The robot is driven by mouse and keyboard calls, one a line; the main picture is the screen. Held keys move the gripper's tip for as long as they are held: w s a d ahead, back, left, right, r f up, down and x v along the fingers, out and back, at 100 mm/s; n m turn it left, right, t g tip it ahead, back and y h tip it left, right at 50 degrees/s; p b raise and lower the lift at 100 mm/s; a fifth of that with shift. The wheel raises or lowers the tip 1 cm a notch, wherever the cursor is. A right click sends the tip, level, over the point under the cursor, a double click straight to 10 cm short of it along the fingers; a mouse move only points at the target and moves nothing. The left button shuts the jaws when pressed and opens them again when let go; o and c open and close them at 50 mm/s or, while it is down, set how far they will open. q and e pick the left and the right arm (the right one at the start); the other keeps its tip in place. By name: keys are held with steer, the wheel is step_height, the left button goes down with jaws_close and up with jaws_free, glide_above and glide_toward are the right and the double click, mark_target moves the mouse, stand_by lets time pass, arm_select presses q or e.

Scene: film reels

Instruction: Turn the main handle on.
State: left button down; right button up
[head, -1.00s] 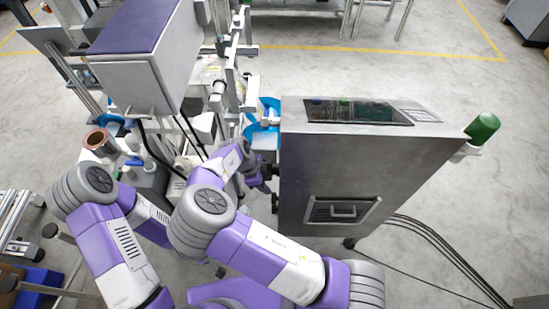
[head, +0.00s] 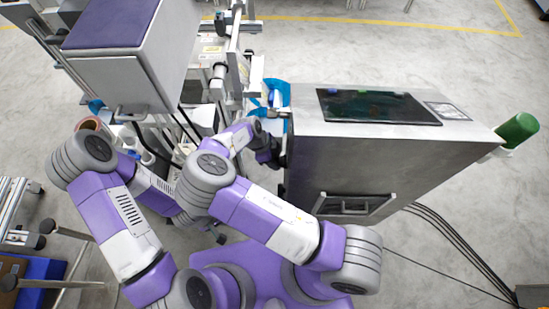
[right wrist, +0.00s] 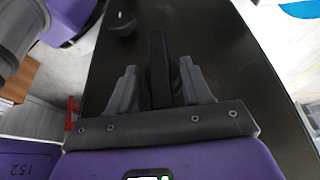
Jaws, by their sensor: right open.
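The grey metal machine cabinet (head: 345,165) stands right of centre in the head view. My right gripper (head: 268,150) is at its left side, partly hidden by my arm. In the right wrist view my right gripper (right wrist: 160,88) is open, its two grey fingers pointing at a dark panel (right wrist: 225,60). A black bar, seemingly the main handle (right wrist: 158,60), shows between the fingers, with a gap on each side. I cannot tell its depth relative to the fingertips. A dark round knob (right wrist: 121,23) is further up the panel. My left gripper is hidden behind my arms.
A grey box with a purple top (head: 130,65) stands at upper left, beside white machine parts. A green cylinder (head: 517,131) sticks out at the cabinet's right. Black cables (head: 440,230) lie on the floor at right. Open floor lies beyond the cabinet.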

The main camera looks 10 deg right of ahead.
steer(key=c, duration=0.7)
